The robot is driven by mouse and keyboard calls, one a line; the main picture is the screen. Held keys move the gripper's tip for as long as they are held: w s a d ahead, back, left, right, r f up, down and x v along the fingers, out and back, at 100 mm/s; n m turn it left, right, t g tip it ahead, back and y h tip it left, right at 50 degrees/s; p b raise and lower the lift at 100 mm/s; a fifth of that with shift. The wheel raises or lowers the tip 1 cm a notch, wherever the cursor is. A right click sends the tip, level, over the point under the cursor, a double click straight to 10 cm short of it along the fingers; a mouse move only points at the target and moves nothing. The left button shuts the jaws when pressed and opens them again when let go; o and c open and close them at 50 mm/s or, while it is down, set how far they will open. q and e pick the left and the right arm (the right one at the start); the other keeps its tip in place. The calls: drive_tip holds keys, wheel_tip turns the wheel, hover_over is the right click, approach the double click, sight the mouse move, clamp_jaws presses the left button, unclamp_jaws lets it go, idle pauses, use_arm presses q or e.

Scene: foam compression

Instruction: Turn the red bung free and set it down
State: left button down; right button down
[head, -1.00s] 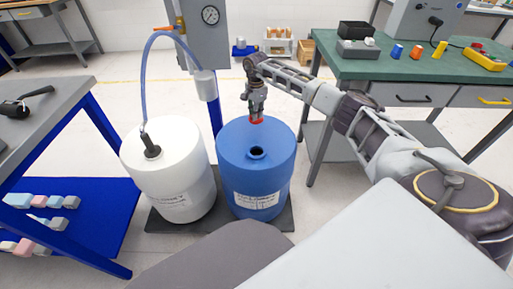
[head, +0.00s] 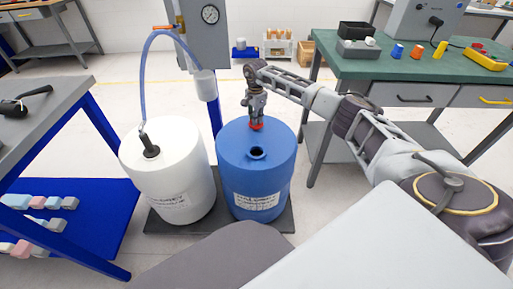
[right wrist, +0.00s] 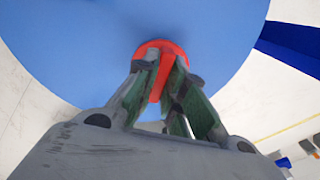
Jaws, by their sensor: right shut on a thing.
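A blue drum (head: 232,172) stands upright with an open dark-rimmed hole (head: 257,152) in its top. The red bung (head: 257,127) is at the far part of the drum top, behind that hole. My right gripper (head: 257,117) points down from above and is shut on the bung. In the right wrist view the fingers (right wrist: 167,85) grip the raised bar of the round red bung (right wrist: 152,47), with the blue top around it. I cannot tell whether the bung touches the top. My left gripper is out of view.
A white drum (head: 180,185) with a black fitting and blue hose (head: 143,85) stands close on the left. Both drums stand on a dark base (head: 285,218). A green-topped bench (head: 370,68) is at the right, a grey table (head: 60,100) at the left.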

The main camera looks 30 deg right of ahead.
drive_tip(key=shift+f, duration=0.55)
drive_tip(key=c, duration=1.4)
unclamp_jaws()
drive_tip(key=shift+r, duration=0.1)
drive_tip(key=shift+r+p, duration=3.05)
drive_tip(key=shift+r, duration=1.4)
